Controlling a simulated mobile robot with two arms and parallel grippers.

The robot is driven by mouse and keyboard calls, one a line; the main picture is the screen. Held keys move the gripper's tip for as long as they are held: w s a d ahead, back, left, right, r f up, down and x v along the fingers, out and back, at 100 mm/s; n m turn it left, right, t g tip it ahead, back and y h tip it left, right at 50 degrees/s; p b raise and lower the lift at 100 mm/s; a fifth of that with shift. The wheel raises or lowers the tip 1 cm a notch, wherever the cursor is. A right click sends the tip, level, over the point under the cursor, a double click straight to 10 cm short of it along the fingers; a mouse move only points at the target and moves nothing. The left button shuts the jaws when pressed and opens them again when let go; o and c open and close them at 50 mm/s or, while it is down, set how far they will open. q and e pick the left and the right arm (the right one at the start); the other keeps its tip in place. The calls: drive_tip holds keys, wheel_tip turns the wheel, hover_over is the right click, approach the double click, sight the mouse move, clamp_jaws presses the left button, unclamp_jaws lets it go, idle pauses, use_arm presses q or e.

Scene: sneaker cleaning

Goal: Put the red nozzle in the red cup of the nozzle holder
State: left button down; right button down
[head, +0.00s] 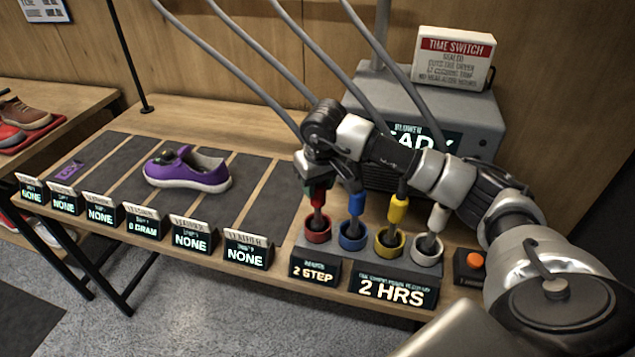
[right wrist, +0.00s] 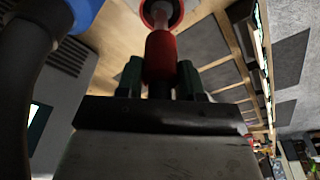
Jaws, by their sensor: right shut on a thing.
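The red nozzle (head: 318,199) points down over the red cup (head: 317,237), the leftmost cup of the nozzle holder (head: 327,253). Its grey tip reaches down to the cup's mouth and looks inside the rim. My right gripper (head: 312,184) is at the nozzle's upper body. In the right wrist view the red nozzle (right wrist: 161,55) is between the green fingertips (right wrist: 160,78), which are shut on it. The red cup (right wrist: 161,12) shows around the nozzle's tip there. How deep the tip sits is hidden. My left gripper is not in view.
Blue (head: 355,205), yellow (head: 398,210) and white (head: 438,218) nozzles stand in cups to the right. Grey hoses hang behind. A grey blower (head: 480,110) stands behind my arm. A purple sneaker (head: 188,171) lies on the dark mats at left. An orange button (head: 474,261) is at right.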

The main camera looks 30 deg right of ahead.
drive_tip(key=c, duration=0.7)
unclamp_jaws()
drive_tip(key=shift+r, duration=0.35)
wheel_tip(320, 180, up, 11)
drive_tip(key=s+b, duration=0.1)
drive_tip(key=shift+s+r, duration=0.2)
drive_tip(key=shift+s, duration=0.2)
drive_tip(key=shift+a, duration=0.1)
